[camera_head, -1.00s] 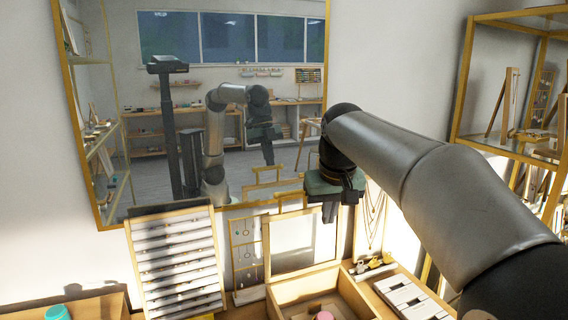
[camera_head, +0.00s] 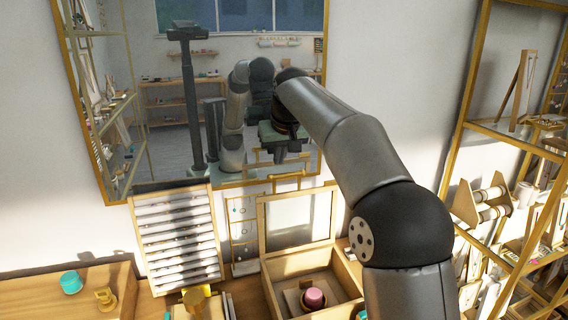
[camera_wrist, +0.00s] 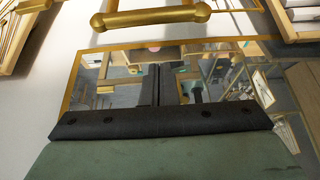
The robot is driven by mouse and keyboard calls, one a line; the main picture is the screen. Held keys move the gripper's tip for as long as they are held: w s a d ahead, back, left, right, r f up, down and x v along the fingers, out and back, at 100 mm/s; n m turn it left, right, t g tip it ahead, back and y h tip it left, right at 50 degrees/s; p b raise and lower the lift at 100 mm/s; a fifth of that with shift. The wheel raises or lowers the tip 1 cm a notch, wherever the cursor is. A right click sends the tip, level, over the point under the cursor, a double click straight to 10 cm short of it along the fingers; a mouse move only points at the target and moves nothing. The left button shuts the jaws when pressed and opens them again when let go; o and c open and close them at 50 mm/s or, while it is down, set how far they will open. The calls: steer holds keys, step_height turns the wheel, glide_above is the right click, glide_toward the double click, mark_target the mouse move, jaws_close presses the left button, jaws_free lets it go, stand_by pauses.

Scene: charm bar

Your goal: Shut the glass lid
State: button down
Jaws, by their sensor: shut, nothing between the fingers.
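The glass lid (camera_head: 297,222) is a wood-framed pane standing open, near upright, at the back of a wooden box (camera_head: 274,300) in the head view. The box is open on top and holds a pink round item (camera_head: 314,297) on a small insert. My gripper (camera_head: 281,160) hangs above the lid's top edge in the picture, in front of the mirror. It is shut and empty and appears apart from the lid. In the wrist view the gripper's green and dark body fills the bottom; I cannot make out the lid there.
A large gold-framed mirror (camera_head: 165,90) is on the wall behind and reflects my arm. A slatted display rack (camera_head: 180,238) and an earring stand (camera_head: 243,235) stand left of the lid. A gold-framed shelf (camera_head: 460,130) is at right. A gold bar (camera_wrist: 155,17) crosses the wrist view's top.

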steer(key=s, duration=0.1)
steer(key=s+d, duration=0.1)
steer(key=s, duration=0.1)
steer(key=shift+s+d+f, duration=0.2)
steer(key=shift+s+f, duration=0.1)
steer(key=shift+f, duration=0.1)
